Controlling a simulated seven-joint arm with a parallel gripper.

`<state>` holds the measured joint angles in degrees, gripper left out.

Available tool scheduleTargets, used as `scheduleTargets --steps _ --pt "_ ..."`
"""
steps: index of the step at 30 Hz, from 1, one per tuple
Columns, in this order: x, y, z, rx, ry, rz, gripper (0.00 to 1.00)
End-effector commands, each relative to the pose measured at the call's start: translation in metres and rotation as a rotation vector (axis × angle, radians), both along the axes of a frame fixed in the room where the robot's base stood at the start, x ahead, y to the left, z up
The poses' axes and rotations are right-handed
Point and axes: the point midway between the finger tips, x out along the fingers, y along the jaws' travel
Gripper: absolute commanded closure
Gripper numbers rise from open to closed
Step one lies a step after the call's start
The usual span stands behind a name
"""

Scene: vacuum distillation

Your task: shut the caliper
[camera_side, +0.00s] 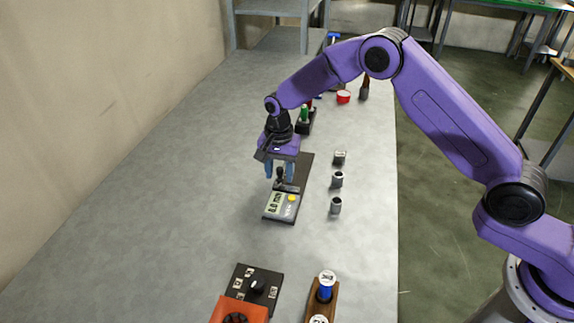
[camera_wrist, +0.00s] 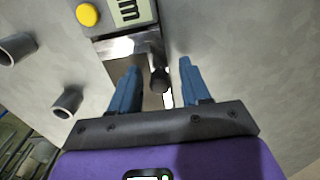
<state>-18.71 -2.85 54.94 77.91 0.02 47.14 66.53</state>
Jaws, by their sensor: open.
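The caliper (camera_side: 281,207) lies on the grey table, with a digital display and a yellow button at its near end. In the wrist view its display (camera_wrist: 130,10) and yellow button (camera_wrist: 87,14) are at the top edge. A dark knob (camera_wrist: 159,80) with a round end stands out from its metal part. My gripper (camera_side: 280,171) is low over the caliper, pointing down. In the wrist view my gripper (camera_wrist: 158,68) has its two blue fingers apart, one on each side of the knob, with gaps visible. The caliper jaws are hard to make out.
Several grey metal pieces, among them a hollow cylinder (camera_side: 336,205), stand in a row right of the caliper. A black panel (camera_side: 262,286) with a knob and a wooden holder (camera_side: 332,293) are nearer. A rack with bottles (camera_side: 305,120) is behind. The left table is clear.

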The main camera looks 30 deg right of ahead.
Motion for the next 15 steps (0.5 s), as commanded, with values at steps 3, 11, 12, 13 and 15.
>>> scheduleTargets --steps 3,11,12,13,15 --pt "0.0000 -0.0003 -0.0002 0.000 0.000 0.000 0.53" --pt "0.0001 -0.0004 -0.0002 0.000 0.000 -0.001 0.53" --pt "0.0001 -0.0004 0.0002 0.000 0.000 -0.001 0.53" --pt "0.0002 -0.0004 0.0009 0.000 0.000 -0.001 0.53" --pt "0.0004 -0.0003 0.0042 0.000 -0.001 -0.001 0.53"
